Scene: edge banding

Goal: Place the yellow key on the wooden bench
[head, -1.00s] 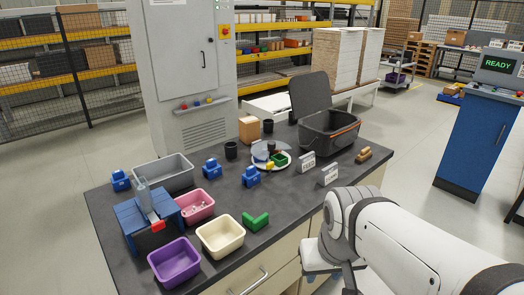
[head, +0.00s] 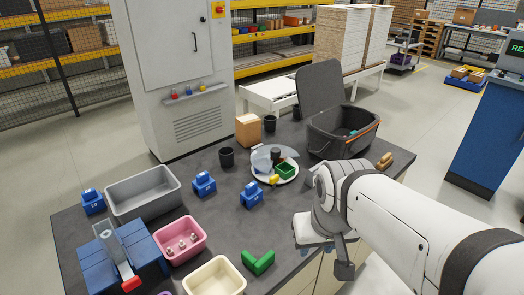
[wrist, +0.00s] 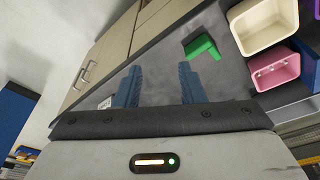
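A small yellow piece (head: 202,86) sits on the grey cabinet's ledge at the right end of a row with a red and a blue piece; it is too small to tell if it is the key. Another small yellow object (head: 274,179) lies at the front of the white plate. I cannot tell for sure which surface is the wooden bench. A small brown wooden object (head: 384,161) lies at the dark worktable's right end. My gripper (wrist: 158,82) is open and empty, its two blue fingers apart near the worktable's front edge.
The dark worktable (head: 215,235) holds a grey bin (head: 145,194), a pink bin (head: 180,241), a cream bin (head: 215,277), a green L-shaped block (head: 258,262), blue blocks and a black crate (head: 342,132). A blue console (head: 488,125) stands at the right. Floor is clear between.

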